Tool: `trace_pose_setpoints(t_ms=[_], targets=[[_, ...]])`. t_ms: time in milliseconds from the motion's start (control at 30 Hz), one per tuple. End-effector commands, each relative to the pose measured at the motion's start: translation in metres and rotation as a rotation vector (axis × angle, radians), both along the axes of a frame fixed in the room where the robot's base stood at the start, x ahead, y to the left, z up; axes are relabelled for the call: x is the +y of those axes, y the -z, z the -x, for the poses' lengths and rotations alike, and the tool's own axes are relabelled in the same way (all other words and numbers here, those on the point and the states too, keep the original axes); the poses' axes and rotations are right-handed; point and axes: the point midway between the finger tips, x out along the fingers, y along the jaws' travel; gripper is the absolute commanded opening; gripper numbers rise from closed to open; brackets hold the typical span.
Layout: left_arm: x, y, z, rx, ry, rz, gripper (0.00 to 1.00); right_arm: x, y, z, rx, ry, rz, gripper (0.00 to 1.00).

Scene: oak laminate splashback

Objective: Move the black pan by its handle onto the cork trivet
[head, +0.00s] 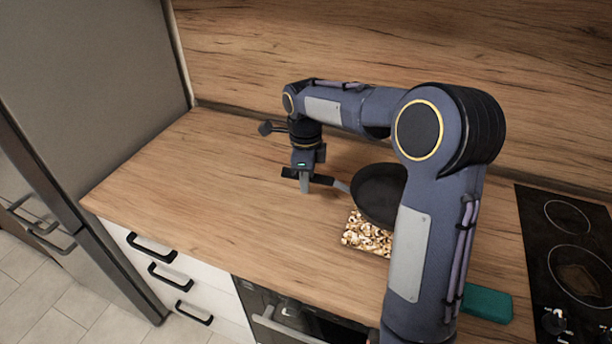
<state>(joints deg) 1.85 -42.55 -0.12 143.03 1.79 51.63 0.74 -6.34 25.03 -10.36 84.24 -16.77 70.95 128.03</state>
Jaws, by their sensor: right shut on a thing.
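The black pan (376,192) is at the middle right of the counter in the head view, partly hidden behind my right arm. Its grey handle (342,186) points left, toward my right gripper (306,184). My right gripper points down and is shut on the handle's end. The cork trivet (366,236), a mottled light brown and white square, lies on the counter at the pan's near side. The pan covers its far part in the picture, and my arm hides its right part. I cannot tell whether the pan touches the trivet. My left gripper is not in view.
A teal block (487,304) lies at the front right, beside my arm. A black hob (570,262) is at the right edge. The oak splashback (400,45) rises behind. The counter's left part (190,180) is clear, with a grey fridge (90,80) beyond.

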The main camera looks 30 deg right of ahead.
Motion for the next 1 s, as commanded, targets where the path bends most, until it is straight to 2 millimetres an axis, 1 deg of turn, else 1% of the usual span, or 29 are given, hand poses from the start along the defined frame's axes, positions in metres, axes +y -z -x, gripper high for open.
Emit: trace_pose_setpoints(t_ms=[333,500,767,1000], targets=[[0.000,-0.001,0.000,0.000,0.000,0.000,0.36,0.000,-0.001,0.000,-0.001,-0.001,0.002,0.00],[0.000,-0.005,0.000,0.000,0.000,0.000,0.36,0.000,-0.003,0.000,0.001,-0.002,0.005,0.00],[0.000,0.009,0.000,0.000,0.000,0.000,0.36,0.000,0.017,0.000,0.001,-0.001,0.005,0.00],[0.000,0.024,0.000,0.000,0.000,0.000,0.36,0.000,0.039,0.000,0.001,-0.002,0.005,0.00]])
